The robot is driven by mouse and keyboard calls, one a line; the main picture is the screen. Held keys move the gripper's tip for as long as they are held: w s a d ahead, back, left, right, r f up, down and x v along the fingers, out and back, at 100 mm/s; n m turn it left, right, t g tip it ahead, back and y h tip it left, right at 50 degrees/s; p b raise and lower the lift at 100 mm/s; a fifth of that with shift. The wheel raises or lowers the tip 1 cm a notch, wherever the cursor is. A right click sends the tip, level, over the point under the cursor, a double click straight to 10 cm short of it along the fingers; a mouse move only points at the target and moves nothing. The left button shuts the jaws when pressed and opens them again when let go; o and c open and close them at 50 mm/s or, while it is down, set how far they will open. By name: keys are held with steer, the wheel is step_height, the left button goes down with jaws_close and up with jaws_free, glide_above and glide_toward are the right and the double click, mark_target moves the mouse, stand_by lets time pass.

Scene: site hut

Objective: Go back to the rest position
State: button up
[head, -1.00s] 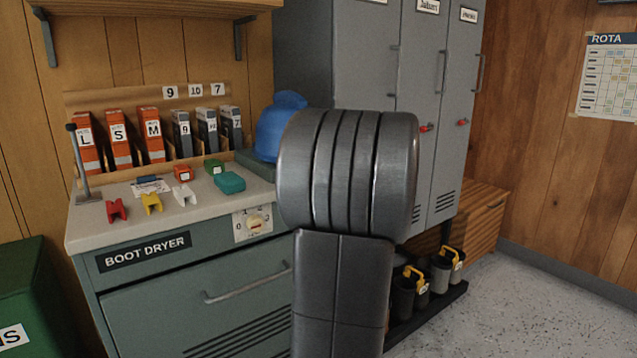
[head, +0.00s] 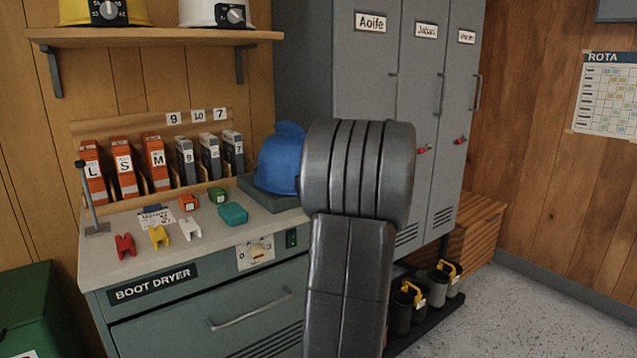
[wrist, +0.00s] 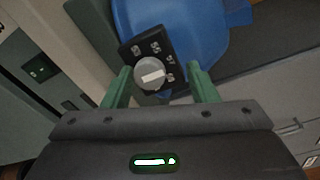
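My gripper (wrist: 160,88) shows in the wrist view with its two green fingers apart. Between and beyond the fingertips is a black plate with a grey round knob (wrist: 150,74), on the blue helmet (wrist: 190,30). I cannot tell whether the fingers touch it. In the head view my grey arm stands in front of the lockers and hides the gripper. The blue helmet (head: 279,160) sits on a green-grey tray (head: 270,198) at the right end of the boot dryer top, partly hidden by my arm.
The boot dryer top (head: 200,250) holds orange and grey boxes, small coloured blocks and a metal stand (head: 93,205). A shelf (head: 150,36) above carries a yellow and a white helmet. Lockers (head: 345,70) stand behind my arm. Bins (head: 405,305) stand low at right.

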steer(key=m+p, duration=0.6)
steer(key=p, duration=0.5)
steer(key=m+p, duration=0.7)
steer(key=p, duration=0.5)
steer(key=shift+a+t+h, duration=0.1)
steer(key=shift+t+h, duration=0.2)
steer(key=shift+t, duration=0.1)
steer(key=shift+f+m+p, duration=0.1)
steer(key=shift+m+p, duration=0.2)
steer(key=shift+p, duration=0.05)
